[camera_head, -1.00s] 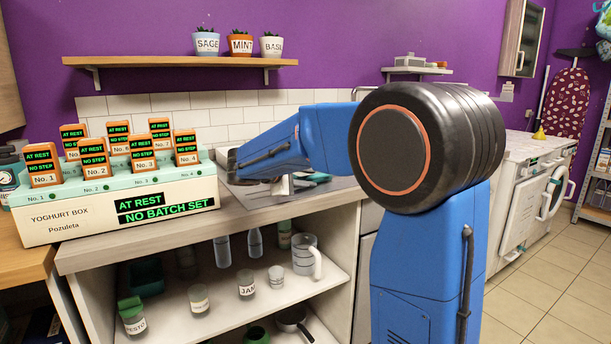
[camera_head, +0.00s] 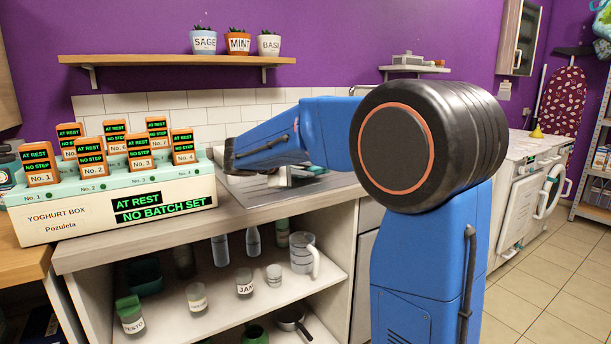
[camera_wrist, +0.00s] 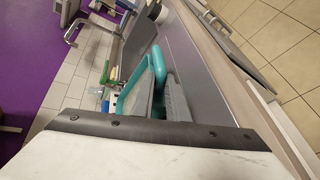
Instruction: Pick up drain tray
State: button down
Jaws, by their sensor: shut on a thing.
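In the wrist view, my gripper (camera_wrist: 160,88) has its grey fingers closed on a teal, rim-like piece (camera_wrist: 138,76), which I take to be the drain tray. In the head view, my arm's dark end (camera_head: 232,154) is over the counter behind the yoghurt box.
The yoghurt box (camera_head: 115,208) with several numbered orange-framed displays stands left of my arm. A metal sheet or sink surface (camera_head: 285,192) lies on the counter (camera_head: 240,222) below it. Jars and a jug (camera_head: 303,252) stand on the shelf underneath. Potted herbs (camera_head: 238,42) stand on a wall shelf.

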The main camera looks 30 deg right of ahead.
notch_tip(320, 180, up, 8)
dwell(0.8)
jog(key=shift+s, duration=0.1)
dwell(0.6)
